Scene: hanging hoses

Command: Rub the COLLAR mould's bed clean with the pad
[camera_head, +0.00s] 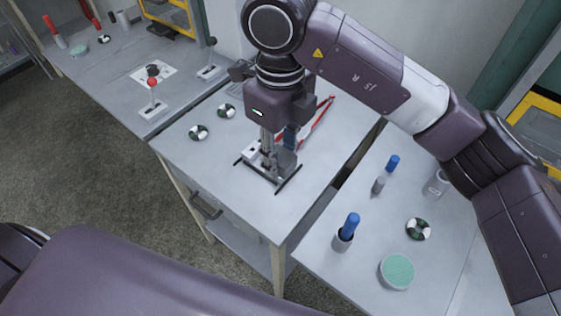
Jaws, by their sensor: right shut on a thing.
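A mould with grey metal parts and a black base frame (284,180) sits on the middle table. It has a small white part at its left side; I cannot read any name on it, so I cannot tell whether it is the COLLAR mould. My right gripper (268,152) points down at the mould from above. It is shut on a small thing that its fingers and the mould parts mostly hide. I cannot make out a pad there, and the mould's bed is mostly covered. My left gripper is out of view.
Red-handled pliers (319,116) lie behind the mould. A teal-topped round dish (397,271), a blue-topped holder (348,229) and a green-and-white round piece (418,229) stand on the right table. A red-knobbed lever (153,95) stands on the left table. The middle table's front is clear.

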